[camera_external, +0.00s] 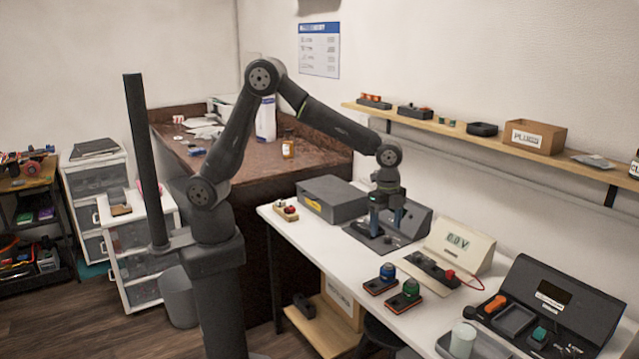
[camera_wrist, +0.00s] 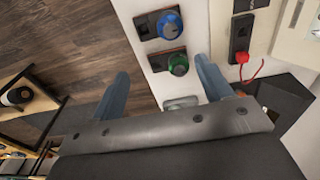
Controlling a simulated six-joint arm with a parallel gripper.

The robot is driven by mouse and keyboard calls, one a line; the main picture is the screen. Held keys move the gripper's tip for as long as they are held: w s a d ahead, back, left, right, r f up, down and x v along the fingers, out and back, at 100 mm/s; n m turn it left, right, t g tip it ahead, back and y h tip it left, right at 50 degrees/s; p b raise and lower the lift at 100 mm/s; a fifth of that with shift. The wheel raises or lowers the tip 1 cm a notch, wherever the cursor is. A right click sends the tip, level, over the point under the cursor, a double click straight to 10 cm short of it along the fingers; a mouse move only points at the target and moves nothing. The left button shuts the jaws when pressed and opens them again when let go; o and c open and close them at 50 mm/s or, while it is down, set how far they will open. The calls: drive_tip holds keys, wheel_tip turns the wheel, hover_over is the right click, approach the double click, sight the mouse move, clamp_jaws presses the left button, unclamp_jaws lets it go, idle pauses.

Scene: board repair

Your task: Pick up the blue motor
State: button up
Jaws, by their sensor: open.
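The blue motor (camera_external: 387,271) stands on a small dark base near the front edge of the white table. In the wrist view the blue motor (camera_wrist: 169,26) is near the top, beyond my fingertips. The green motor (camera_external: 410,288) stands beside it on a similar base; in the wrist view the green motor (camera_wrist: 178,65) lies closer to my gripper. My gripper (camera_external: 385,226) points down over a dark device farther back on the table, apart from both motors. In the wrist view my gripper (camera_wrist: 162,68) has its two blue fingers spread wide, with nothing held between them.
A meter (camera_external: 458,244) with a red lead and a dark holder (camera_external: 430,268) stand right of the motors. A grey box (camera_external: 332,198) is at the back left. An open case (camera_external: 560,300) fills the right end. The table's front edge (camera_external: 325,263) is close to the motors.

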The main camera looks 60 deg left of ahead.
drive_tip(key=w+a+h, duration=0.1)
drive_tip(key=a+h, duration=0.3)
drive_tip(key=a, duration=0.1)
approach(389, 265)
drive_tip(key=x, duration=0.5)
drive_tip(key=shift+s+a+f, duration=0.15)
drive_tip(key=shift+s+f, duration=0.15)
drive_tip(key=shift+f, duration=0.1)
drive_tip(key=shift+w+x, duration=0.15)
drive_tip(key=shift+x, duration=1.5)
drive_tip(key=shift+w+x, duration=0.15)
drive_tip(key=shift+x, duration=1.5)
drive_tip(key=shift+r, duration=0.1)
drive_tip(key=c, duration=1.2)
drive_tip(key=shift+c, duration=0.7)
drive_tip(key=shift+r, duration=0.15)
